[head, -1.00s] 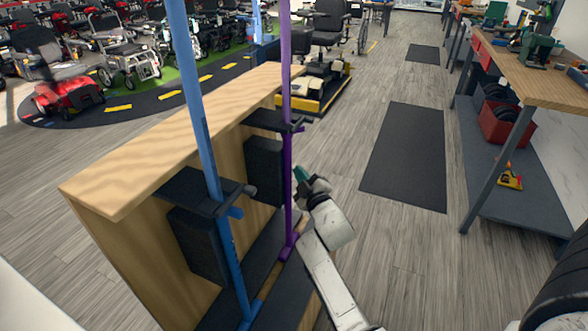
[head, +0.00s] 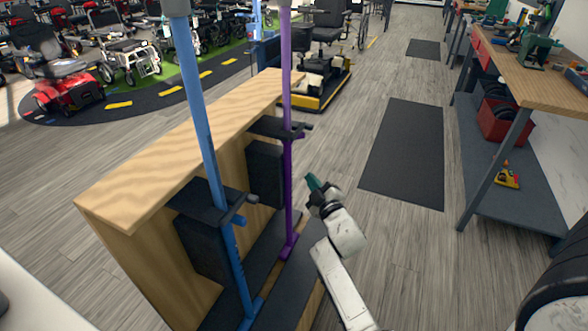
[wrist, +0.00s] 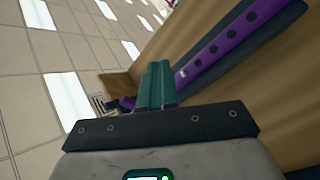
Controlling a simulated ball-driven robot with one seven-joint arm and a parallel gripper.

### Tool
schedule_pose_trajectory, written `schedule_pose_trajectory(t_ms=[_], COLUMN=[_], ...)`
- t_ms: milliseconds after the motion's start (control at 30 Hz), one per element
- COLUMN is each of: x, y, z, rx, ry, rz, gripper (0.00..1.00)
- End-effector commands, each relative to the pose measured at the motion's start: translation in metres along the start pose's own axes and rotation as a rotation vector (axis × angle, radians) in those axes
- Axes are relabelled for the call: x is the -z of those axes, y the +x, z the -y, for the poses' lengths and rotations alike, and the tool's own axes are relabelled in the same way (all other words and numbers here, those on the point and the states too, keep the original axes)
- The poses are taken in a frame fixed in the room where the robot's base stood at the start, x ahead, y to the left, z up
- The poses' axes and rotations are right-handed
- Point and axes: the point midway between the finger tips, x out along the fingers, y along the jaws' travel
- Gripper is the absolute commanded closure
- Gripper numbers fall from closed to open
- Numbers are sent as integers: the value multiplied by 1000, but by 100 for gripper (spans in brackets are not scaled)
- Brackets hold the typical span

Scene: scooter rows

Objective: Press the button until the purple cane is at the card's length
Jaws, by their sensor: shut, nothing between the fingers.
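The purple cane (head: 287,150) stands upright in a dark clamp (head: 278,128) on the wooden stand. In the wrist view the purple cane (wrist: 235,42) runs diagonally with a row of dark holes. A small pale spot (wrist: 183,74), perhaps the button, shows near its lower end. My gripper (head: 313,183) is shut and empty, a little to the right of the purple cane below the clamp. Its teal fingers (wrist: 157,84) are together in the wrist view and appear close to the pale spot; whether they touch is unclear. I cannot make out the card.
A blue cane (head: 208,140) stands in a nearer clamp to the left. The wooden stand (head: 190,150) backs both canes. A workbench (head: 545,85) stands at the right. The floor with a dark mat (head: 405,155) between is clear. Scooters fill the far left.

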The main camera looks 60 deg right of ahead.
Motion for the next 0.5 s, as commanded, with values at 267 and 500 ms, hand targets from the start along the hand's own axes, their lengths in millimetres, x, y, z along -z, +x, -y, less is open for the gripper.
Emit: schedule_pose_trajectory(t_ms=[267,500], x=[-10,-16], y=[-16,-21], z=[-14,-15], rx=[1,0], ry=[-1,0], rz=[3,1], gripper=[100,100])
